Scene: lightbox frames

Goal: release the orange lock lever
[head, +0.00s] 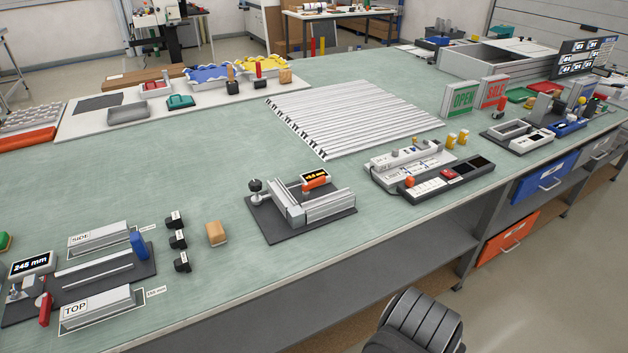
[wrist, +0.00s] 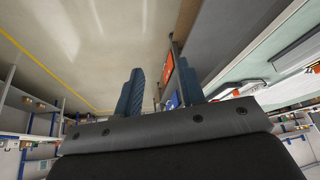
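The orange lever (head: 315,183) is on the middle fixture (head: 300,205), a grey clamp-like device on a dark base plate, right beside a small lit display (head: 314,175). Its exact lock position is too small to tell. In the wrist view my gripper (wrist: 162,88) has two blue fingers standing clearly apart with nothing between them. The fingers are over the floor beside the bench, away from the lever. The lever cannot be made out in the wrist view.
The green bench top (head: 215,150) is clear behind the fixture. A wooden block (head: 216,233) and black knobs (head: 178,239) stand left of it. A control box with an orange button (head: 411,181) stands right. Slatted white strips (head: 350,118) lie behind. Orange drawer (head: 507,240) hangs under the bench.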

